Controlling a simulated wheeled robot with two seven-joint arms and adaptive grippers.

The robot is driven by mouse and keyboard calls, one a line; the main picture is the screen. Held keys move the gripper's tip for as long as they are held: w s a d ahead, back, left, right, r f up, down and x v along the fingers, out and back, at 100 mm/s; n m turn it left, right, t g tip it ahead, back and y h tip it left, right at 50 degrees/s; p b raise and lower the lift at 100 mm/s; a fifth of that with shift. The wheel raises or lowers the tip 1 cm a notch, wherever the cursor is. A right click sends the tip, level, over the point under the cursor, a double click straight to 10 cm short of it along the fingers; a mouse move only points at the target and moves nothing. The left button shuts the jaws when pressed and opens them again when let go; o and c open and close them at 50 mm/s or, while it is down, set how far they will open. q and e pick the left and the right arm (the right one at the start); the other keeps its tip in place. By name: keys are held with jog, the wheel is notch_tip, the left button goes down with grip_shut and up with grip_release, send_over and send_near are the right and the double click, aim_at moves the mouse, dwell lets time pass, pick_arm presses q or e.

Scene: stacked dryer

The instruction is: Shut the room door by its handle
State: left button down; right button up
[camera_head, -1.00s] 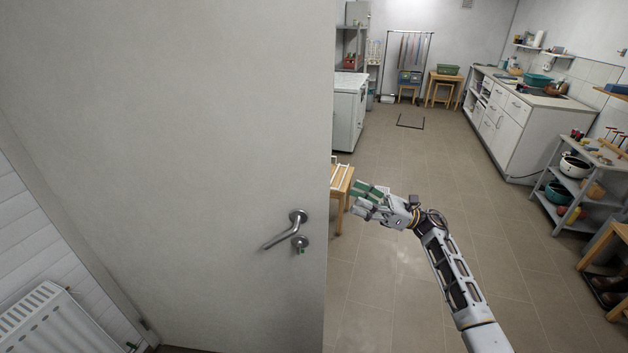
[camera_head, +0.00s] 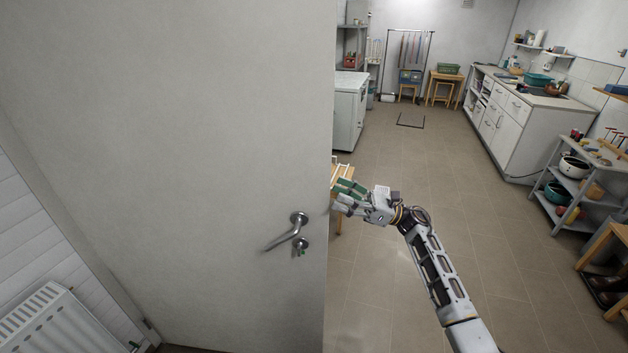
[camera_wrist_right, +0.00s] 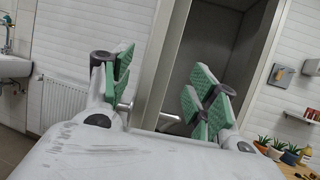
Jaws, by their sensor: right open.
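The room door (camera_head: 170,150) is a large pale panel that fills the left of the head view and stands open. Its metal lever handle (camera_head: 288,232) is near the free edge, above a small lock. My right gripper (camera_head: 346,193) is just right of the door's free edge, a little higher in the picture than the handle, and touches neither visibly. In the right wrist view the green-padded fingers (camera_wrist_right: 160,88) are spread apart and empty. The door edge (camera_wrist_right: 163,60) shows between them, with a metal handle part (camera_wrist_right: 125,105) by the left finger. My left gripper is out of view.
A white radiator (camera_head: 42,325) is at the lower left. A small wooden table (camera_head: 342,172) is partly hidden behind my right gripper. Shelves (camera_head: 575,185) and a kitchen counter (camera_head: 530,120) line the right. The tiled floor (camera_head: 420,160) in the middle is clear.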

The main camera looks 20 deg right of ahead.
aim_at(314, 183)
jog(key=p+x, duration=0.2)
jog(key=x, duration=0.4)
jog(key=shift+w+a+r, duration=0.1)
jog(key=shift+a+r, duration=0.15)
jog(key=shift+w+a+r+p, duration=0.2)
jog(key=shift+w+a+p, duration=0.1)
jog(key=shift+a, duration=0.3)
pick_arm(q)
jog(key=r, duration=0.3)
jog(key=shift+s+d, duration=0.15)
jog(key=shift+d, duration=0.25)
pick_arm(e)
jog(key=shift+a, duration=0.25)
grip_shut()
